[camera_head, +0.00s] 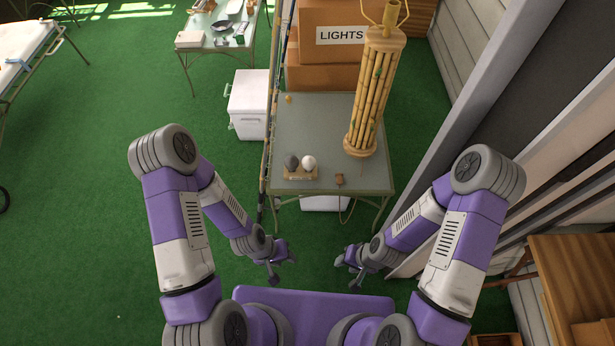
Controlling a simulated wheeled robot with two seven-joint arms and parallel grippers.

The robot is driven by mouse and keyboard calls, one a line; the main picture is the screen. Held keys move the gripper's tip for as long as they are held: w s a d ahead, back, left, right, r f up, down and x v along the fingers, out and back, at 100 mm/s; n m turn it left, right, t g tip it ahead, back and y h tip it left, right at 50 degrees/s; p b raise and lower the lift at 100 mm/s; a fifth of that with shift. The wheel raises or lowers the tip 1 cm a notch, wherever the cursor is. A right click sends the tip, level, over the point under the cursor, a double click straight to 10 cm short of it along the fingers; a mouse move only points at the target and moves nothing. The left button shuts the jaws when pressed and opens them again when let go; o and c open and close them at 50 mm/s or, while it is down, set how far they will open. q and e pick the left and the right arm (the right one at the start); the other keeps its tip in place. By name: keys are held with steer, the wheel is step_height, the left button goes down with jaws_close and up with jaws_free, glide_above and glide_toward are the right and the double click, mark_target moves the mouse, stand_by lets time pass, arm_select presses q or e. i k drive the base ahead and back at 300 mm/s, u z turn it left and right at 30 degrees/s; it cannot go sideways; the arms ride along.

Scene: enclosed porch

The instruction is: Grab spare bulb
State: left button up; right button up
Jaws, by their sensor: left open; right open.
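Two bulb-shaped things stand side by side in a small wooden holder (300,174) near the front edge of the grey-green table. The left one is a dark grey bulb (292,162); the right one is a white bulb (309,163). I cannot tell which is the spare. A bamboo lamp (374,92) without a shade stands on the table to their right. My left gripper (274,274) is open and empty, below and in front of the table. My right gripper (350,272) is open and empty, also in front of the table.
The table (325,125) has bare room in its middle. A small brown plug-like piece (339,180) with a cord sits at its front edge. Cardboard boxes (325,70), one marked LIGHTS, stand behind. A white cooler (249,105) stands left. A wooden table (570,265) is at right.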

mark_target(309, 163)
steer(key=k, duration=1.15)
steer(key=u, duration=0.55)
steer(key=i, duration=1.85)
steer(key=z, duration=1)
